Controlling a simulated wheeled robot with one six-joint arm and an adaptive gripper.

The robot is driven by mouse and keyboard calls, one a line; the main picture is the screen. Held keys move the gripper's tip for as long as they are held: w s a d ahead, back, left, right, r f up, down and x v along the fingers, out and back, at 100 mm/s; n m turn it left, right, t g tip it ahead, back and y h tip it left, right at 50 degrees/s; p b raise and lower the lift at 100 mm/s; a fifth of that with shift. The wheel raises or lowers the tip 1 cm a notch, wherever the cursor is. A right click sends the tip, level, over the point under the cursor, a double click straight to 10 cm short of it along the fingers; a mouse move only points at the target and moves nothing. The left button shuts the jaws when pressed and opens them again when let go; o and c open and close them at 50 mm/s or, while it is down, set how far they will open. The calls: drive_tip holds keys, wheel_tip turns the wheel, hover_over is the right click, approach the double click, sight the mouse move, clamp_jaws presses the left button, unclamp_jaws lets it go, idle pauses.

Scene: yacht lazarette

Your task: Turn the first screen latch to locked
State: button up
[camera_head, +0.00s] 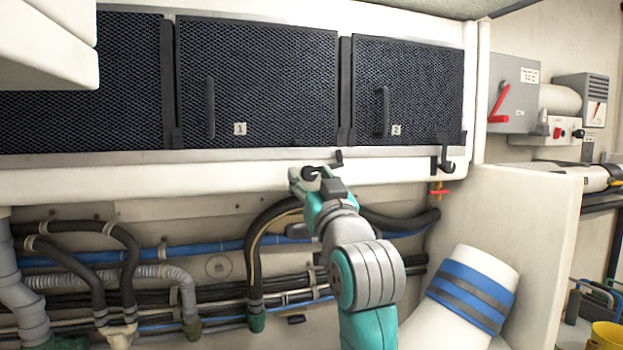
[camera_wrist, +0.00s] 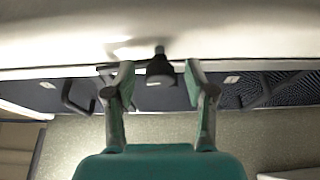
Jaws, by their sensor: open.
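The first screen (camera_head: 258,80), a dark mesh panel labelled 1, sits behind a white ledge. Its latch (camera_head: 338,158), a small dark handle, is at the ledge below the screen's lower right corner. My gripper (camera_head: 309,177) is open at this latch. In the wrist view the dark latch knob (camera_wrist: 160,69) lies between the two spread fingers of my gripper (camera_wrist: 159,76), with gaps visible on both sides. My gripper partly hides the latch in the head view, and I cannot tell its exact setting.
The second screen (camera_head: 407,92), labelled 2, is to the right, with its own dark latch (camera_head: 445,155) below. Hoses and pipes (camera_head: 130,270) run under the ledge. A white cylinder with blue bands (camera_head: 468,293) stands right of my arm. A red-handled switch box (camera_head: 513,93) is on the right.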

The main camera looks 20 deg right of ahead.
clamp_jaws()
drive_tip(key=shift+r+n+y, duration=0.1)
drive_tip(key=shift+n+y, duration=0.3)
drive_tip(key=shift+n, duration=0.2)
drive_tip(key=n+y, duration=0.2)
drive_tip(key=n, duration=0.2)
drive_tip(key=shift+d, duration=0.15)
drive_tip(key=n+g+y, duration=0.1)
drive_tip(key=n, duration=0.2)
drive_tip(key=n+y, duration=0.1)
drive_tip(key=n, duration=0.2)
drive_tip(key=shift+d+r+n+g+y, duration=0.1)
drive_tip(key=shift+r+n+g+y, duration=0.05)
drive_tip(key=shift+n+g+y, duration=0.2)
drive_tip(key=n+g, duration=0.1)
drive_tip(key=n, duration=0.1)
drive_tip(key=n+g+y, duration=0.1)
drive_tip(key=n, duration=0.2)
drive_tip(key=shift+r, duration=0.15)
drive_tip(key=shift+n+g+y, duration=0.35)
drive_tip(key=shift+n+g, duration=0.2)
drive_tip(key=shift+n, duration=1.2)
